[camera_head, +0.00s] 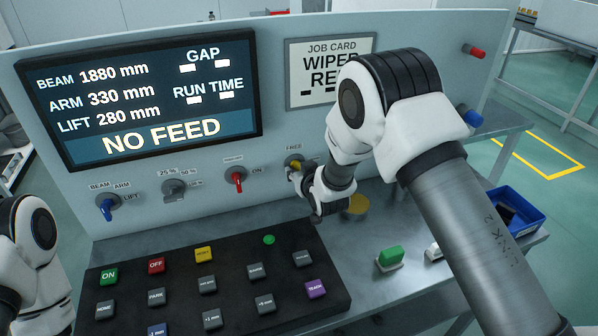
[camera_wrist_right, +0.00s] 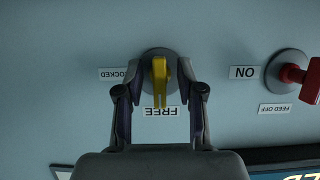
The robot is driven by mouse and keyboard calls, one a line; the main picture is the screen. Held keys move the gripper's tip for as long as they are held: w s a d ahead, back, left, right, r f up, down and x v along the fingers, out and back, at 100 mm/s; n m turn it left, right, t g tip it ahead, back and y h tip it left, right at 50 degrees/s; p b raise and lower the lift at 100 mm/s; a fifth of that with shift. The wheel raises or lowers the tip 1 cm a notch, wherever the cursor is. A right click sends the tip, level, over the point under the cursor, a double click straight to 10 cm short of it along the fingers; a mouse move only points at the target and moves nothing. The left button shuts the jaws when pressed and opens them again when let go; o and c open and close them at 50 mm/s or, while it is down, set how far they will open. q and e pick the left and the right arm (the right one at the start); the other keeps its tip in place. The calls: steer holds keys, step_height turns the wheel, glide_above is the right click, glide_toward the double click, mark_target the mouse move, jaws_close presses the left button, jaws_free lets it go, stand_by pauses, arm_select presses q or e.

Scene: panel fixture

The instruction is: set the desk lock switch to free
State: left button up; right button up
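The desk lock switch is a yellow lever (camera_wrist_right: 159,80) on a round grey dial on the panel. In the right wrist view, which is upside down, the lever lies along the line toward the FREE label (camera_wrist_right: 160,111); the LOCKED label (camera_wrist_right: 121,74) is off to the left. In the head view the yellow lever (camera_head: 294,163) shows partly, below the FREE label. My right gripper (camera_wrist_right: 161,78) is at the switch, one finger on each side of the lever, with gaps visible between. My left gripper is out of view; only part of that arm shows at the left.
A red switch (camera_head: 237,179) stands left of the lock switch, with a grey and a blue switch farther left. A button box (camera_head: 216,268) lies on the desk below. A green rocker (camera_head: 390,256) and a blue tray (camera_head: 508,214) are to the right.

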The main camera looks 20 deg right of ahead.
steer(key=v, duration=1.2)
